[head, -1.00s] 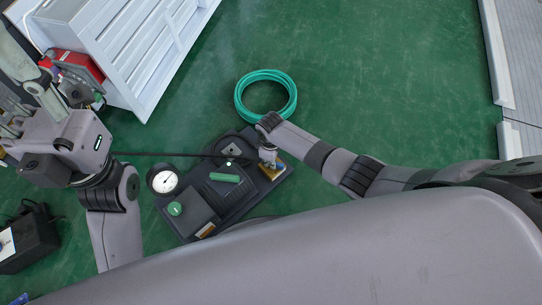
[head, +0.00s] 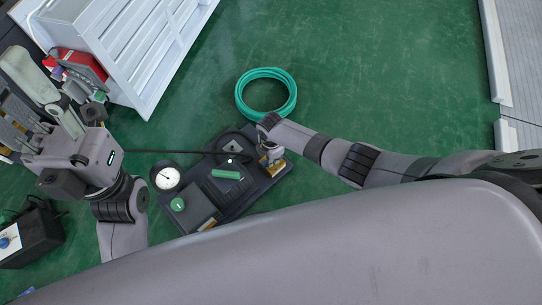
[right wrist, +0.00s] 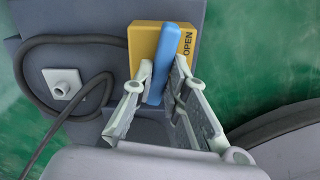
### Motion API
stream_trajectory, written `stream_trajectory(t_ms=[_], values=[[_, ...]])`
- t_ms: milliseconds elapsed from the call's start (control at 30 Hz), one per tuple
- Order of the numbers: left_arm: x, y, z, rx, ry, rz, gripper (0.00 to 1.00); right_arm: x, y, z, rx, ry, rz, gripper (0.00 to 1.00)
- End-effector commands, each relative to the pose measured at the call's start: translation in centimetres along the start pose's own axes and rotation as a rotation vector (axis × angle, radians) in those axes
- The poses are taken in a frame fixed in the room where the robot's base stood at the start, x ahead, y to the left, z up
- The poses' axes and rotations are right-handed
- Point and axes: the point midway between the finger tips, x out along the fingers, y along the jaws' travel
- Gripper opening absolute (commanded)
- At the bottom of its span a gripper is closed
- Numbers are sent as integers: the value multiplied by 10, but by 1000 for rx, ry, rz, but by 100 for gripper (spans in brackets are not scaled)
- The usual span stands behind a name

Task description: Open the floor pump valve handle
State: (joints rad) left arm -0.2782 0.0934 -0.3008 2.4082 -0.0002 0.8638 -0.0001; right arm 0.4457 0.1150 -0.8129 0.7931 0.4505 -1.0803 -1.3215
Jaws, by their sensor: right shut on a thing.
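The floor pump (head: 235,200) is a dark grey unit on the green floor, with a round white gauge (head: 167,178), a green bar (head: 226,174) and a green knob (head: 178,204). A yellow block (right wrist: 146,43) marked OPEN is at its right end. A blue valve handle (right wrist: 165,62) stands in front of the block and covers part of it. My right gripper (right wrist: 162,84) is shut on the blue handle, with one finger on each side. My left gripper (head: 55,95) is raised at the upper left, away from the pump; its jaw opening is unclear.
A coiled teal hose (head: 266,95) lies on the floor beyond the pump. A white slatted cabinet (head: 135,45) stands at the upper left, with a red item (head: 62,60) near it. A black box (head: 33,238) is at the lower left. The floor at the upper right is clear.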

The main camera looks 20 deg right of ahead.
Motion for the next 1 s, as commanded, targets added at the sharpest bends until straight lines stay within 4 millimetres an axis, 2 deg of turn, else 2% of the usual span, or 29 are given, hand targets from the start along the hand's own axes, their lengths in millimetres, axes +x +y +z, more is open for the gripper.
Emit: stream_trajectory(t_ms=[400, 933, 967, 1000], values=[[-4, 0, 2, -1, -18, -3, 40, 0, -1, 0, -183, -1, 0, 0], [-2, 0, 2, 0, -8, 0, 40, 0, -1, 0, -207, 0, 0, 0], [-1, 0, 2, 0, -8, 1, 40, 0, -1, 0, -206, 0, 0, 15], [-1, 0, 2, 0, -7, 1, 40, 0, -1, 0, -206, 0, 0, 17]])
